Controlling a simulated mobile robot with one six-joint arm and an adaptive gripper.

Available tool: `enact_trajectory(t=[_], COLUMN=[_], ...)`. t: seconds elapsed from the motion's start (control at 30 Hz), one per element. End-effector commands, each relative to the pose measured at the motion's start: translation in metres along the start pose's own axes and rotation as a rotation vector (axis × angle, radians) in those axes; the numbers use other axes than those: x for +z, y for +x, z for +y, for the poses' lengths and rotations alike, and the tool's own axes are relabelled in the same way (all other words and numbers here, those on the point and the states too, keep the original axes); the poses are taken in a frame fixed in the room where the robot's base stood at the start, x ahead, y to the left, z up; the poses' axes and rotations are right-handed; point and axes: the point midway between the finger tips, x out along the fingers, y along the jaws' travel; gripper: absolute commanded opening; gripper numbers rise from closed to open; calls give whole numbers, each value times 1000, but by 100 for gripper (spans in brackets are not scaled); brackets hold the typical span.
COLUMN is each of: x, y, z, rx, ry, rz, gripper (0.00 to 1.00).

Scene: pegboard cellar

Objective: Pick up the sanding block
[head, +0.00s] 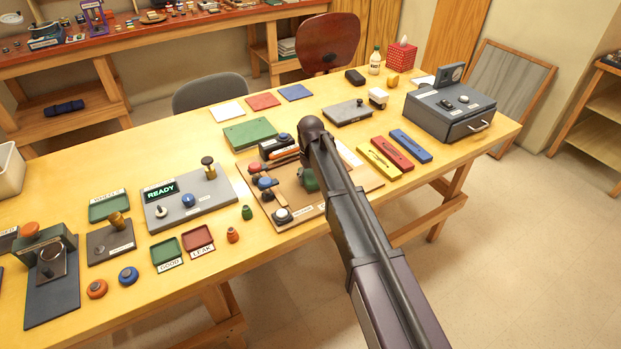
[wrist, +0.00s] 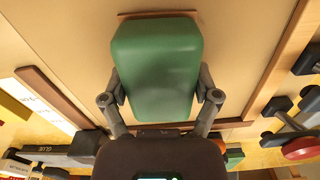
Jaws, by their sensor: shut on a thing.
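The sanding block (wrist: 156,55), a green block with rounded edges, fills the middle of the wrist view. A thin brown edge shows along its far end. My gripper (wrist: 160,80) is shut on it, with one grey finger against each long side. In the head view a small part of the green block (head: 309,181) shows beside my arm, over the tan board (head: 352,187). My arm hides most of the gripper there. I cannot tell whether the block touches the board.
Black-bodied tools with red and blue knobs (head: 267,185) stand on the board to the left. Yellow, red and blue bars (head: 392,153) lie to the right, before a grey drawer box (head: 450,115). A green plate (head: 249,133) lies behind the board.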

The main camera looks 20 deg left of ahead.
Motion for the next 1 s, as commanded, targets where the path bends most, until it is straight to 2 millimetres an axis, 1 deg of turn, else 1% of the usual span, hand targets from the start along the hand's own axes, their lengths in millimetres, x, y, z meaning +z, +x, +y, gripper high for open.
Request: enact_trajectory(t=[0.27, 0.47, 0.67, 1.0], x=[0, 0, 0, 0], y=[-4, -14, -31, -67], z=[0, 0, 0, 0], rx=[0, 0, 0, 0], ry=[0, 0, 0, 0], rz=[0, 0, 0, 0], gripper=[27, 27, 27, 27])
